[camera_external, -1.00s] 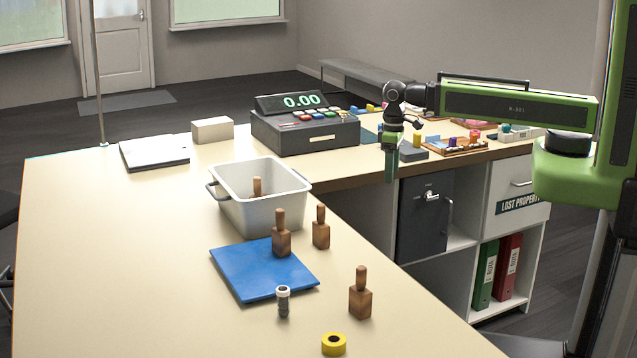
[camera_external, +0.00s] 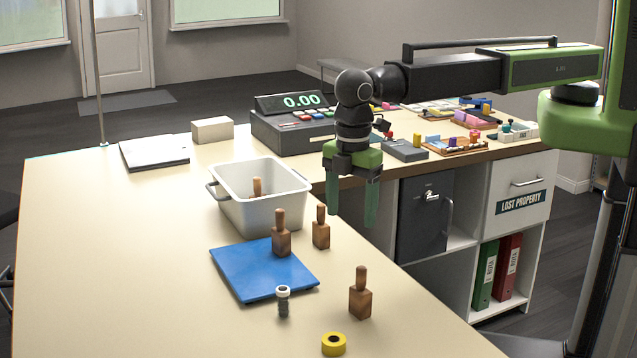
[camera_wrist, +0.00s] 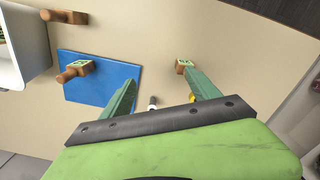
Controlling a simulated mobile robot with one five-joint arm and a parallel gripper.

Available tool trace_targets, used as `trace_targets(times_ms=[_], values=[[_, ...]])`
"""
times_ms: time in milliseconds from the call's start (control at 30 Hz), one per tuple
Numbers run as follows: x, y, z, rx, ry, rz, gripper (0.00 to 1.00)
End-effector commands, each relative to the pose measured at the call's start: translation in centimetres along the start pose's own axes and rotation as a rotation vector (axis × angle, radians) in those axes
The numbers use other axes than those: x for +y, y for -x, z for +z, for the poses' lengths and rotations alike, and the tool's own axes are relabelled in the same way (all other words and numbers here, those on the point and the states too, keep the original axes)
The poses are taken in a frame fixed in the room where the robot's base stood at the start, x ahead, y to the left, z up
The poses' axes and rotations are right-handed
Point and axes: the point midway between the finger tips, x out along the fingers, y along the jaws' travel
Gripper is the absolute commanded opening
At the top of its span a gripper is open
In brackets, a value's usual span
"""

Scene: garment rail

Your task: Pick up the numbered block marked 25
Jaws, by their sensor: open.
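Several wooden blocks with upright handles show in the external view: one (camera_external: 281,240) on the blue mat, one (camera_external: 321,235) beside the bin, one (camera_external: 360,301) at the front right, and one handle (camera_external: 257,187) inside the bin. In the wrist view, blocks show at top left (camera_wrist: 68,17), on the mat (camera_wrist: 75,71) and near the right finger (camera_wrist: 182,65). They carry small green marks whose numbers I cannot read, so I cannot tell which is 25. My gripper (camera_external: 352,208) is open and empty, above and apart from the blocks, fingers pointing down.
A white bin (camera_external: 262,209) stands behind the blue mat (camera_external: 247,276). A small grey-and-white cylinder (camera_external: 283,302) and a yellow roll (camera_external: 333,344) are in front. A register (camera_external: 300,134) stands farther back. The left of the counter is clear.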

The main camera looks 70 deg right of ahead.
Motion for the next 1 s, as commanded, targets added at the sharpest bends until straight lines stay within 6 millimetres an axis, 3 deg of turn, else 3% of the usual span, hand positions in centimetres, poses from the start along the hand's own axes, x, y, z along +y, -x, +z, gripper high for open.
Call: trace_targets(times_ms=[33, 100, 200, 467, 900, 1000], values=[[-2.5, 1.2, -2.4, 0.0, 0.05, 0.001, 0.7], [-4.8, 1.4, -3.8, 0.0, 0.097, 0.001, 0.7], [-6.1, 1.4, -4.4, 0.0, 0.122, 0.001, 0.7], [-6.1, -0.6, -4.3, 0.0, 0.121, 0.001, 0.7], [-6.0, -9.8, -4.3, 0.0, 0.119, 0.001, 0.7], [-6.0, -11.1, -4.3, 0.0, 0.119, 0.001, 0.7]])
